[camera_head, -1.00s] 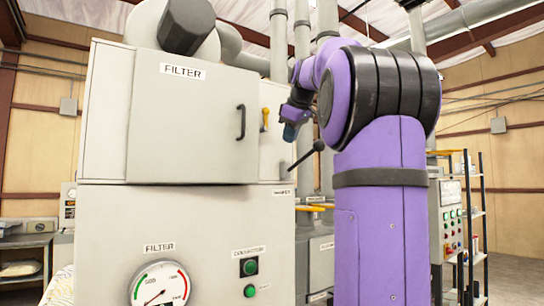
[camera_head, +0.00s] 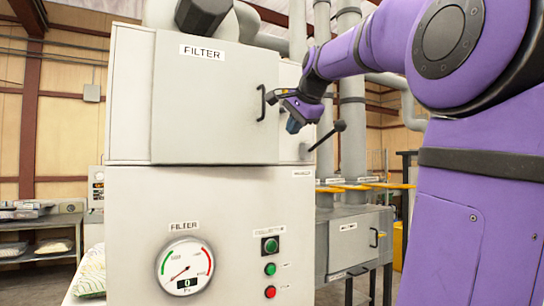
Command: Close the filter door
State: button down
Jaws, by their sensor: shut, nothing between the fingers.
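The filter door (camera_head: 205,105) is the flat grey panel under the FILTER label on the upper cabinet, with a dark vertical handle (camera_head: 262,102) near its right edge. My gripper (camera_head: 295,124) is at the end of the purple arm, just right of the handle and slightly lower. It is shut and empty and looks apart from the handle. Its fingertips are small and dark here.
Below the door are a pressure gauge (camera_head: 185,268) and several round buttons (camera_head: 270,268). A black-knobbed lever (camera_head: 339,126) sticks out right of my gripper. Pipes (camera_head: 352,150) and a lower grey box (camera_head: 352,240) stand behind to the right. A side table (camera_head: 40,225) is at the left.

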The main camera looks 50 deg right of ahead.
aim_at(269, 153)
jog(key=w+f+m, duration=0.1)
jog(key=w+f, duration=0.1)
jog(key=w, duration=0.1)
jog(key=w+d+f+m, duration=0.1)
jog(key=w+f, duration=0.2)
jog(key=w+d+f+m, duration=0.1)
jog(key=w+f, duration=0.1)
jog(key=w, duration=0.1)
jog(key=shift+w+f, duration=0.25)
jog(key=shift+w+d, duration=0.3)
jog(key=shift+w, duration=0.3)
jog(key=shift+w, duration=0.1)
jog(key=w, duration=0.1)
jog(key=w+d, duration=0.1)
jog(key=shift+w, duration=0.3)
jog(key=shift+w+d+r, duration=0.15)
jog(key=shift+w+r, duration=0.05)
jog(key=shift+w, duration=0.1)
jog(key=shift+s, duration=0.1)
